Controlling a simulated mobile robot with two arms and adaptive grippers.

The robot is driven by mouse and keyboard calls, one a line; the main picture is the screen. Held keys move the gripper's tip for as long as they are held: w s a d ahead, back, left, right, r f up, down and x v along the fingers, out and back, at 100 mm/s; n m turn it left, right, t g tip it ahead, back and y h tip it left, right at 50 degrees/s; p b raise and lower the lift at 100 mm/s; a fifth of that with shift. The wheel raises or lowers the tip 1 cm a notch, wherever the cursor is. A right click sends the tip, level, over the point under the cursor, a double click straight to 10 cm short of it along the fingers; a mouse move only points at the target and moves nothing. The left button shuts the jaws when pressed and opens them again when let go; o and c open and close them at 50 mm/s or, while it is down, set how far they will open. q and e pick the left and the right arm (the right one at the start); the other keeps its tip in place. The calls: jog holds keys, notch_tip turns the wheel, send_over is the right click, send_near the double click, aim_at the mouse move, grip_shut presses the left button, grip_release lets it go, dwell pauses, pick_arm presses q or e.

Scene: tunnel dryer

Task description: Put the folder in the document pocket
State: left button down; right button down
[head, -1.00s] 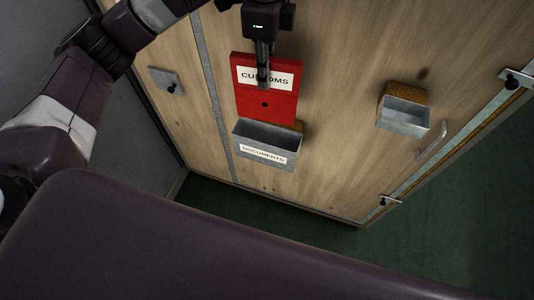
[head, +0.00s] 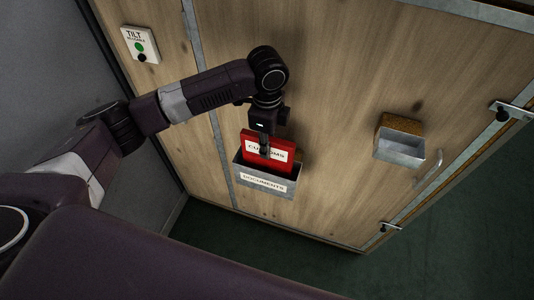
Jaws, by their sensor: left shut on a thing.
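The red folder (head: 279,143) has a white label reading CUSTOMS. Its lower part is inside the grey document pocket (head: 255,182), which is labelled DOCUMENTS and fixed to the wooden panel. The folder's upper part stands out above the pocket's rim, and its lower edge is hidden behind the pocket's front wall. My left gripper (head: 265,150) is shut on the folder's top part, coming from above, with its fingers partly over the label. My right gripper is not in view.
A second, open grey box (head: 400,148) with a brown back is on the panel to the right. Beside it are a handle (head: 430,165) and metal latches (head: 505,112). A white TILT indicator (head: 140,45) is at upper left. Dark green floor lies below.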

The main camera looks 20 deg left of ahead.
pick_arm(q)
notch_tip(320, 180, down, 4)
jog(key=shift+f+p, duration=0.15)
jog(key=shift+p, duration=0.15)
jog(key=c, duration=1.8)
grip_release()
jog(key=shift+f, duration=0.15)
jog(key=shift+c, duration=0.2)
notch_tip(320, 180, up, 11)
jog(key=shift+r+b, duration=0.1)
jog(key=shift+b, duration=1.05)
jog(key=shift+r, duration=0.6)
jog(key=shift+s+f, duration=0.1)
